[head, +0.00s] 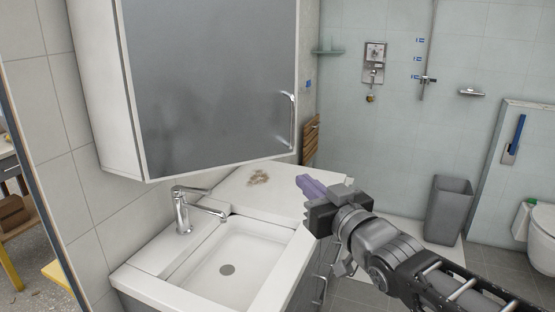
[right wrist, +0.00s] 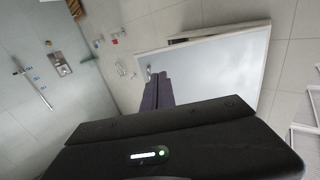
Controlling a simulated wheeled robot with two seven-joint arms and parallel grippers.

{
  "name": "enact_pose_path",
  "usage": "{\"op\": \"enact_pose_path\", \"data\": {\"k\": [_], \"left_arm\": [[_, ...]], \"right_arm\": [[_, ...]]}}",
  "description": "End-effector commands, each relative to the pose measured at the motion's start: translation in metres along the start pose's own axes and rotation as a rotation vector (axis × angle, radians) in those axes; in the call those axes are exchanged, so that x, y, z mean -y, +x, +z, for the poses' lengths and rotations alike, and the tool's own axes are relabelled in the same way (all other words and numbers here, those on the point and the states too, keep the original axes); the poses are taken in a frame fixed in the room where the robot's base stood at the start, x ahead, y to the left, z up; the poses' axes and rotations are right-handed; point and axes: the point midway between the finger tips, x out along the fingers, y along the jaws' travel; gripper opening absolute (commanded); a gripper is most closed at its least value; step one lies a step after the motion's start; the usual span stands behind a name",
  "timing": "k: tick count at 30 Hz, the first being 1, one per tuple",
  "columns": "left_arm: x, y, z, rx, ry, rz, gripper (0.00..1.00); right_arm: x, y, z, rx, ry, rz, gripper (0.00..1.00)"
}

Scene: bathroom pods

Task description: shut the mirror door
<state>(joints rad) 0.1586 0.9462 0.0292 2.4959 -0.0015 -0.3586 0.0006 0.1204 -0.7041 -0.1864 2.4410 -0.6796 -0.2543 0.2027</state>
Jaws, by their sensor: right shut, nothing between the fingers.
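The mirror door (head: 210,85) is a grey, cloudy panel with a pale frame on the white wall cabinet (head: 97,75) above the sink. Its curved metal handle (head: 291,122) is near the right edge. The door also shows in the right wrist view (right wrist: 215,65), where a dark strip lies along its upper edge; how far it stands open is hard to tell. My right gripper (head: 312,187) is shut and empty, below and slightly right of the handle, apart from the door in the head view. Its purple fingers (right wrist: 157,92) point toward the door in the right wrist view. My left gripper is out of view.
Below the cabinet are a white sink (head: 230,262) and a chrome faucet (head: 182,212). A brownish patch (head: 258,177) lies on the counter. A grey bin (head: 449,208) and a toilet (head: 540,222) stand at the right. Some open floor lies before the shower wall.

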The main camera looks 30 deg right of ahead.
Motion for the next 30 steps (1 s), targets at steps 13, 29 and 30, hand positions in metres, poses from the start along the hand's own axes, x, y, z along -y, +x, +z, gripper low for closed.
{"op": "enact_pose_path", "data": {"k": [13, 29, 30], "left_arm": [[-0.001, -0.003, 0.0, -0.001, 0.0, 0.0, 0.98], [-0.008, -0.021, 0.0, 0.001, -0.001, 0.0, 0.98], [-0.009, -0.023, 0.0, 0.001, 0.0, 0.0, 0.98]], "right_arm": [[-0.001, 0.029, 0.002, 0.008, -0.001, 0.002, 0.0], [-0.001, 0.126, 0.001, 0.006, 0.0, 0.002, 0.0], [-0.001, 0.13, 0.001, 0.006, -0.001, 0.001, 0.0]]}}
